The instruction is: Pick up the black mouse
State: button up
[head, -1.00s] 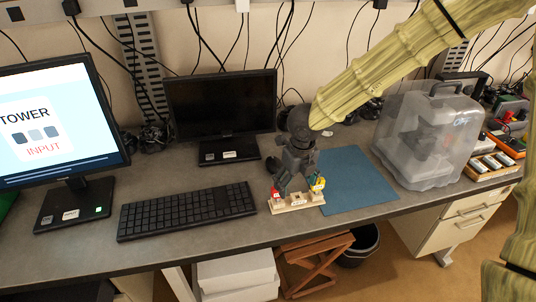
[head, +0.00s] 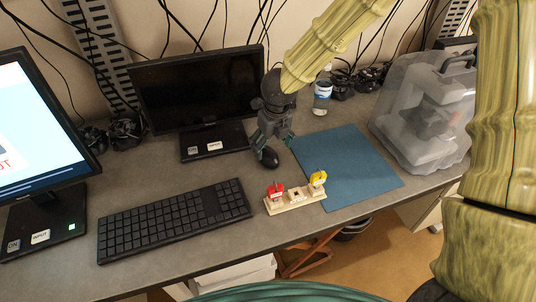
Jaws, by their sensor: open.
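The black mouse (head: 269,158) lies on the grey desk, left of the blue mat and in front of the small monitor's base. My gripper (head: 273,143) is open and points down just behind and above the mouse in the picture. Its fingers overlap the far end of the mouse in view, so part of the mouse may be hidden. I cannot tell whether the fingers touch it.
A wooden holder (head: 297,203) with red and yellow pieces stands in front of the mouse. A black keyboard (head: 175,216) lies to the left. A dark monitor (head: 200,88), a water bottle (head: 322,92) and a clear plastic case (head: 425,115) stand farther back. The blue mat (head: 345,170) is clear.

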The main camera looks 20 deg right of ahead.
aim_at(268, 152)
jog(key=w+f, duration=0.3)
jog(key=shift+s+f+p, duration=0.25)
jog(key=shift+f+p, duration=0.5)
jog(key=shift+f, duration=0.15)
jog(key=shift+w+f, duration=0.25)
jog(key=shift+f, duration=0.35)
jog(key=shift+w+f, duration=0.25)
jog(key=shift+f, duration=0.3)
jog(key=shift+s+a+r, duration=0.1)
jog(key=shift+s, duration=0.15)
jog(key=shift+w, duration=0.15)
jog(key=c, duration=1.2)
